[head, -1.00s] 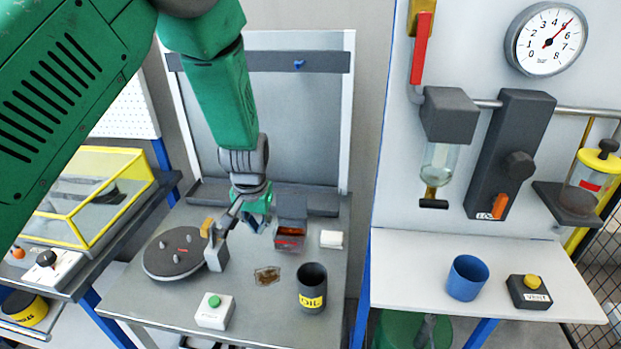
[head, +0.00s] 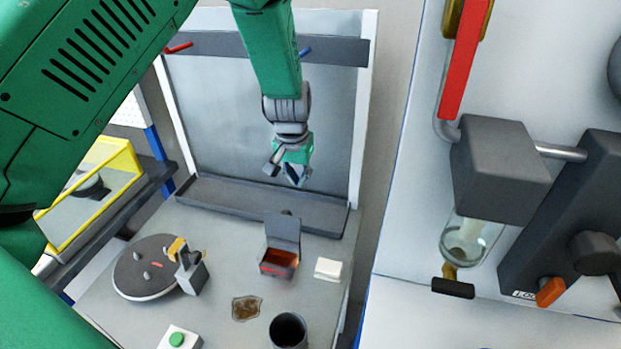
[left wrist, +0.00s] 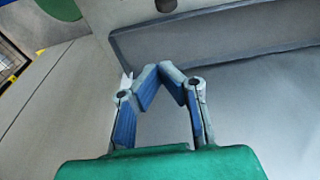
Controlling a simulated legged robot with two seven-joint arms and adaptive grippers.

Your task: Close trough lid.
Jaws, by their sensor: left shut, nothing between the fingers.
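A small dark trough (head: 270,271) with an orange inside stands on the grey table in the head view. Its dark lid (head: 283,233) stands raised at the back edge, so the trough is open on top. My left gripper (head: 289,180) hangs in the picture above the lid, apart from it, with empty fingers. In the left wrist view the left gripper's fingertips (left wrist: 160,72) meet and hold nothing; the trough does not show there. My right gripper is in neither view.
A white block (head: 328,269) stands right of the trough. A round dark plate (head: 140,280) with pegs and a grey block (head: 195,275) are left. A dark cup (head: 288,331) and brown patch (head: 246,308) are in front. A long tray (head: 250,205) and upright panel are behind.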

